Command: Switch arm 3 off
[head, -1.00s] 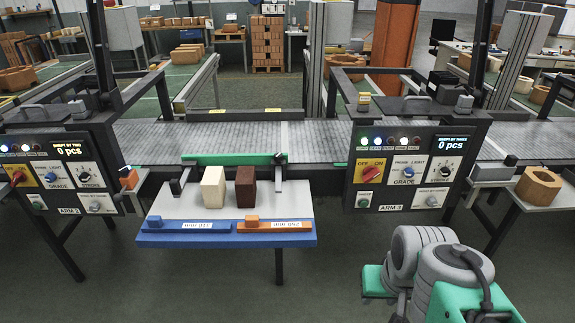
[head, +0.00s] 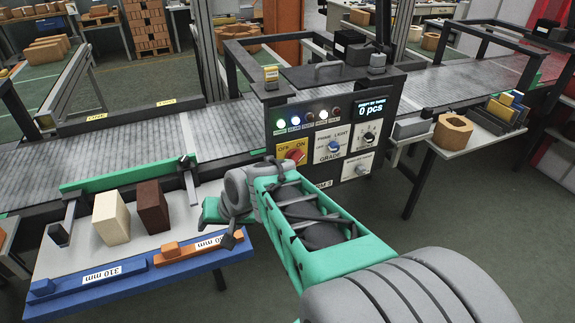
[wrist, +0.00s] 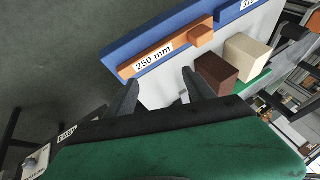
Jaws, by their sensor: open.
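The arm 3 control box (head: 335,135) stands in the middle of the head view, its label partly hidden by my arm. Its red rotary switch on a yellow OFF/ON plate (head: 292,151) shows just above my arm, and green, blue and white lamps glow above it. The display reads 0 pcs. My gripper (head: 212,212) is left of and below the box, near the right edge of the small table. In the wrist view my gripper (wrist: 158,92) has its two dark fingers apart with nothing between them, facing the table.
The small table holds a cream block (head: 111,217), a dark brown block (head: 152,207), a blue gauge (head: 90,280) and an orange 250 mm gauge (head: 190,250). A conveyor (head: 120,143) runs behind. A side table at right holds a hexagonal brick (head: 453,132).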

